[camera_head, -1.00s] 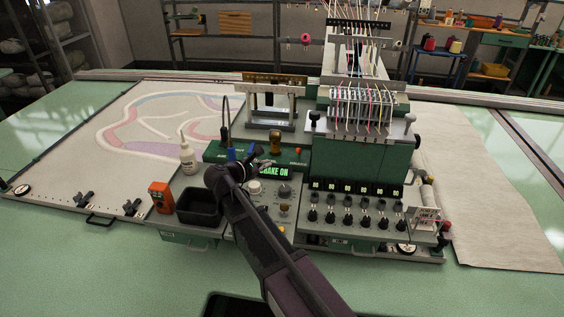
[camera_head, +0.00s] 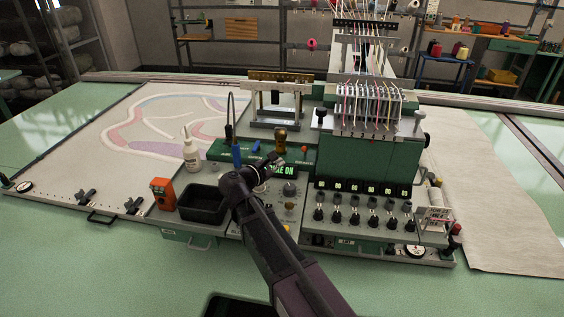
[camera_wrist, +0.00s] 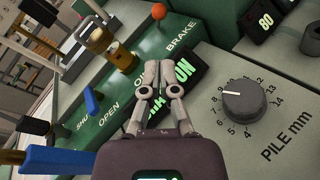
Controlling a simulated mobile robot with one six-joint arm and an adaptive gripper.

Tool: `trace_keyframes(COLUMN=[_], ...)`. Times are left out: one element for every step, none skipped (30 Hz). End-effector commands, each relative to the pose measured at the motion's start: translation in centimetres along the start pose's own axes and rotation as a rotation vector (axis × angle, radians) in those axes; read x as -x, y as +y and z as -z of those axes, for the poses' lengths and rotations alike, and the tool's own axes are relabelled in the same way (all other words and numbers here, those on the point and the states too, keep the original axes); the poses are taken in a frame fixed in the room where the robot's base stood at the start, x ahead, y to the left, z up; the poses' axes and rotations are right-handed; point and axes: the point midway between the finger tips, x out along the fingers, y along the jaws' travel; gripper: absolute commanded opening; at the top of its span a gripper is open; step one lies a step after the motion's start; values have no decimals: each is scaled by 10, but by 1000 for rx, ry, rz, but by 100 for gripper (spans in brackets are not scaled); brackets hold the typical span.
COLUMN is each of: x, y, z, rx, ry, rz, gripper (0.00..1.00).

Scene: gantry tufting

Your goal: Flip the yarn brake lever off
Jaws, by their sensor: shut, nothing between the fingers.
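My gripper (camera_wrist: 166,77) is shut and empty, its fingertips over the dark display on the green control panel. The display (camera_head: 283,170) is lit and ends in "ON"; my gripper hides its left part. Above the tips in the wrist view, an orange ball knob (camera_wrist: 158,12) stands beside the "BRAKE" lettering (camera_wrist: 182,37). I cannot tell which of these two "BRAKE" belongs to. My fingers appear apart from both.
A blue lever (camera_wrist: 91,101) stands by "SHUT" and "OPEN". A "PILE mm" dial (camera_wrist: 244,100) is right of my fingers. A black tray (camera_head: 203,204), a white bottle (camera_head: 191,153) and an orange box (camera_head: 163,194) are to the left.

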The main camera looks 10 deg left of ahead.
Motion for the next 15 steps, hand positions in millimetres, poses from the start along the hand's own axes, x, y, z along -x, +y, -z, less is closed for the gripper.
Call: trace_keyframes(x=[-5,-7,-11,-14,-18,-24,-28,-32,-37,-42,-46,-52,-56,-60,-65], y=[0,0,0,0,0,0,0,0,0,0,0,0,0,0,0], z=[1,1,1,1,1,1,1,2,2,2,1,2,2,2,1], rx=[0,0,0,0,0,0,0,0,0,0,0,0,0,0,0], ry=[0,0,0,0,-1,-1,-1,0,0,-1,-1,-1,0,0,-1], rz=[1,1,1,1,2,2,2,2,2,2,3,3,2,2,3], gripper=[0,0,0,0,0,0,0,0,0,0,0,0,0,0,0])
